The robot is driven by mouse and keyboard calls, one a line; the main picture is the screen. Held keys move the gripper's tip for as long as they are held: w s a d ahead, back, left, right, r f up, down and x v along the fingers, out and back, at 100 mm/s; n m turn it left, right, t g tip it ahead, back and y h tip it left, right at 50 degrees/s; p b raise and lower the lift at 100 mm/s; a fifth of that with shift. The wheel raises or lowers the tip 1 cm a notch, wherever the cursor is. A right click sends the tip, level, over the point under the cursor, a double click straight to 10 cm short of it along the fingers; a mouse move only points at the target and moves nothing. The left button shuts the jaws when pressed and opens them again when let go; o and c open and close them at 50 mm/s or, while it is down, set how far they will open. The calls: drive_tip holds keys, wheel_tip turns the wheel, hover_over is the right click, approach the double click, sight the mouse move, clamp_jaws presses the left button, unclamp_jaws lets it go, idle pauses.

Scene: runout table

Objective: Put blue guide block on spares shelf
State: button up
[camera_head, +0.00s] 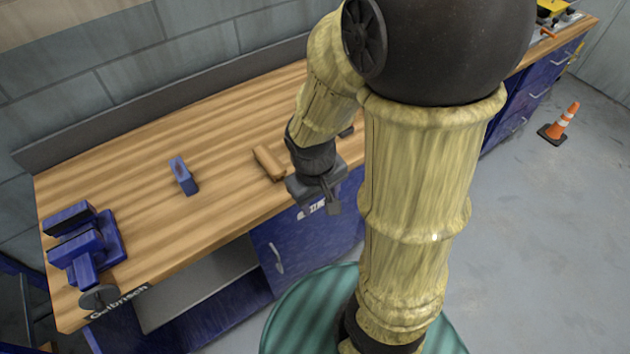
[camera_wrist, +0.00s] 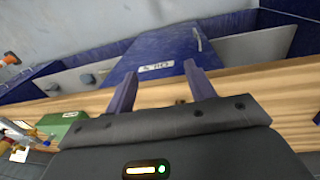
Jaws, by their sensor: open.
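The blue guide block (camera_head: 183,176) stands on the wooden workbench, left of the middle, in the head view. The block is not seen there. A grey shelf (camera_head: 205,285) lies under the bench at left; no label shows whether it is the spares shelf.
A blue vise (camera_head: 85,245) is fixed at the bench's left end. A tan wooden piece (camera_head: 268,163) lies between the block and my gripper. A blue cabinet (camera_head: 290,245) is under the bench. A green box (camera_wrist: 62,124) shows in the wrist view. An orange cone (camera_head: 565,120) stands on the floor.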

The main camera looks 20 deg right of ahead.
drive_tip(key=w+r+m+t, duration=0.1)
drive_tip(key=w+r+m+t+y, duration=0.1)
drive_tip(key=r, duration=0.1)
drive_tip(key=shift+a+m, duration=0.2)
drive_tip(key=shift+m, duration=0.1)
drive_tip(key=shift+o, duration=0.5)
drive_tip(key=shift+s, duration=0.1)
